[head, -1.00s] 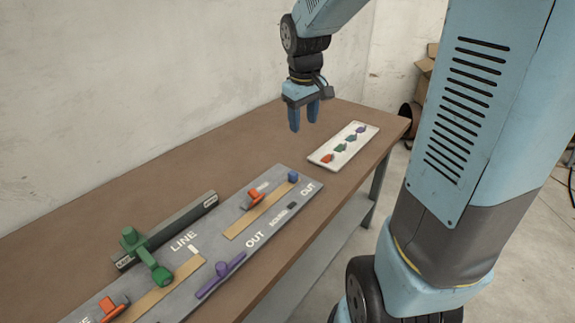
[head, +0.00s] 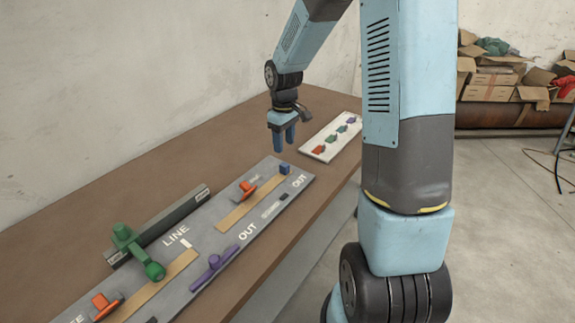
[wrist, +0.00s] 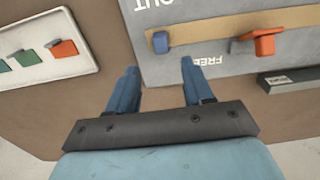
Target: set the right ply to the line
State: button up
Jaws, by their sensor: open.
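The right tan strip (head: 240,208), which looks like the right ply, lies on the grey panel (head: 215,255). An orange handle (head: 247,190) sits at its side and a blue block (head: 284,168) at its far end. The strip (wrist: 210,30), blue block (wrist: 160,42) and orange handle (wrist: 262,42) also show in the wrist view. The LINE marking (head: 176,236) is beside the left tan strip (head: 160,284). My gripper (head: 284,149) is open and empty, above the table behind the panel's far end. In the wrist view its fingers (wrist: 160,68) are spread, with nothing between them.
A purple handle (head: 214,264) is near the front edge. A white board (head: 329,137) with several coloured pieces lies beyond the panel.

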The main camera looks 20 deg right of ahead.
aim_at(285, 164)
notch_tip(285, 164, down, 10)
jog(key=shift+r, duration=0.1)
dwell(0.4)
grip_shut()
dwell(0.3)
